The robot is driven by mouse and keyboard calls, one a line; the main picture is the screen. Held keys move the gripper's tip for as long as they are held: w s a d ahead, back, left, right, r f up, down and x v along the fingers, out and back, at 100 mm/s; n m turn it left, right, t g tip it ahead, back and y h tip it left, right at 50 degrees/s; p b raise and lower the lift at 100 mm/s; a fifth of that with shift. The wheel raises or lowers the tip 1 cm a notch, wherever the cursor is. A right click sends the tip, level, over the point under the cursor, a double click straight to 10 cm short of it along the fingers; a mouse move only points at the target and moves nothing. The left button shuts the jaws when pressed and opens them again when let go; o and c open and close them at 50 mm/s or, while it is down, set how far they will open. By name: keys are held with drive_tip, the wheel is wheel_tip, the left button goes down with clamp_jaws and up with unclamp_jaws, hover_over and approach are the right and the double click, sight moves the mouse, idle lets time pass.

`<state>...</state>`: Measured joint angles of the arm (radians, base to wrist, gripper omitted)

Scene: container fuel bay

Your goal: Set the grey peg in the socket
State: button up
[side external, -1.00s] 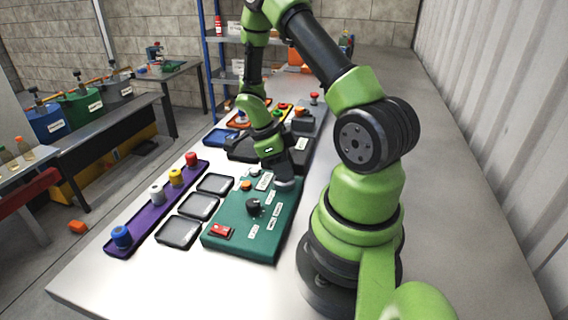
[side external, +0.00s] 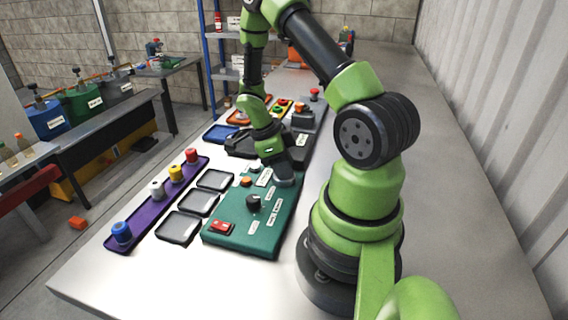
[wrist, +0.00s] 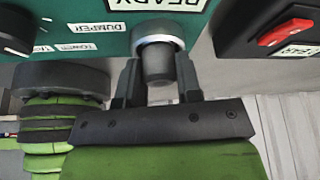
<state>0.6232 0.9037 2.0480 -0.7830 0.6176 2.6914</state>
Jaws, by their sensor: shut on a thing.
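My gripper (wrist: 160,88) has its two dark fingers on either side of a dark grey peg (wrist: 157,66) in the wrist view. It is shut on this peg. The peg's far end meets a pale silvery ring (wrist: 160,29) at the green panel (wrist: 105,14); how deep it sits there I cannot tell. In the side view my gripper (side external: 283,178) is at the far right part of the green panel (side external: 238,233). There the wrist and fingers hide the peg, and the socket cannot be made out.
The panel carries a black knob (side external: 253,202), a red switch (side external: 221,227) and labels. A purple tray (side external: 142,212) with coloured pegs and several black trays (side external: 179,228) lie left. A dark box with a red switch (wrist: 287,32) is close on the right in the wrist view.

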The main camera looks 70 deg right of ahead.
drive_tip(key=o, duration=1.4)
drive_tip(key=shift+r, duration=4)
